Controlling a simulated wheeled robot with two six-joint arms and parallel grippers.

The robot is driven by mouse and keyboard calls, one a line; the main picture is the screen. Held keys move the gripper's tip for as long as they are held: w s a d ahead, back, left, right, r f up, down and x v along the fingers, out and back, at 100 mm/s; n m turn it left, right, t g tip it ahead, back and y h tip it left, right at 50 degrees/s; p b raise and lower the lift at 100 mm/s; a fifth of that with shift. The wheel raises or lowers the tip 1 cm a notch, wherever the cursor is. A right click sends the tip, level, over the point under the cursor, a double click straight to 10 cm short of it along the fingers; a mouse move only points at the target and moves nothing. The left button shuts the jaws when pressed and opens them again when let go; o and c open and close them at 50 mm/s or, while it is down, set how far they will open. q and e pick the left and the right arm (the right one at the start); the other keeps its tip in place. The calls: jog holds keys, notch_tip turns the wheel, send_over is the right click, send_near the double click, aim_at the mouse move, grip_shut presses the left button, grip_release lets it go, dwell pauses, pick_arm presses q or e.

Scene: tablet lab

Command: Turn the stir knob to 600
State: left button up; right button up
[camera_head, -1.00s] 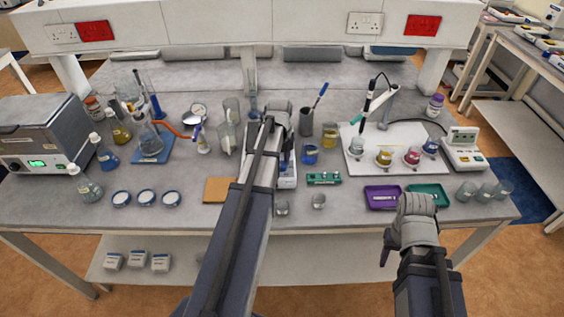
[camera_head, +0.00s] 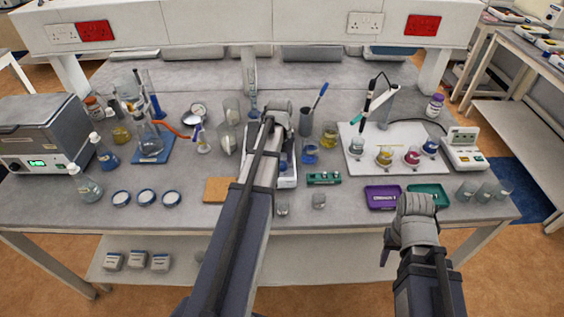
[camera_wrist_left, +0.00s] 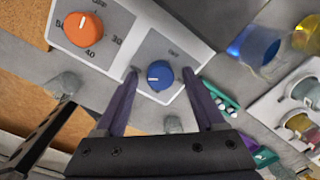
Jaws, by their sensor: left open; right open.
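The hotplate stirrer (camera_head: 288,182) is mostly hidden behind my left arm in the head view. In the left wrist view its front panel shows a blue knob (camera_wrist_left: 160,75) with a pale pointer mark and an orange knob (camera_wrist_left: 84,29) with a numbered scale. The scale around the blue knob is too blurred or hidden to read. My left gripper (camera_wrist_left: 160,72) is open, with one fingertip on each side of the blue knob; I cannot tell whether they touch it. My right gripper (camera_head: 385,257) is open and empty in front of the table's edge.
A cork mat (camera_head: 218,190) lies left of the stirrer. Small beakers (camera_head: 319,200), a green rack (camera_head: 324,178) and a purple tray (camera_head: 382,197) stand to its right. Flasks and bottles stand at the left. The front strip of bench is mostly clear.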

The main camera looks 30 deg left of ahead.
aim_at(282, 165)
pick_arm(q)
notch_tip(282, 165, up, 8)
jog(key=p, duration=0.8)
jog(key=shift+s, duration=0.15)
jog(key=shift+f, duration=0.1)
jog(key=s+d+f+n+b, duration=0.2)
jog(key=s+d+n, duration=0.3)
jog(key=d, duration=0.5)
jog(key=s+d+f+n+y+b, duration=0.1)
jog(key=s+d+f+n+b, duration=0.2)
jog(key=d, duration=0.7)
jog(key=s+d+f+n+b, duration=0.2)
jog(key=s+d+n+b, duration=0.1)
jog(key=s+d+n, duration=0.4)
jog(key=d+n, duration=0.2)
jog(key=d, duration=0.2)
jog(key=shift+s+f+n+g, duration=0.3)
jog(key=shift+s+f+n, duration=0.1)
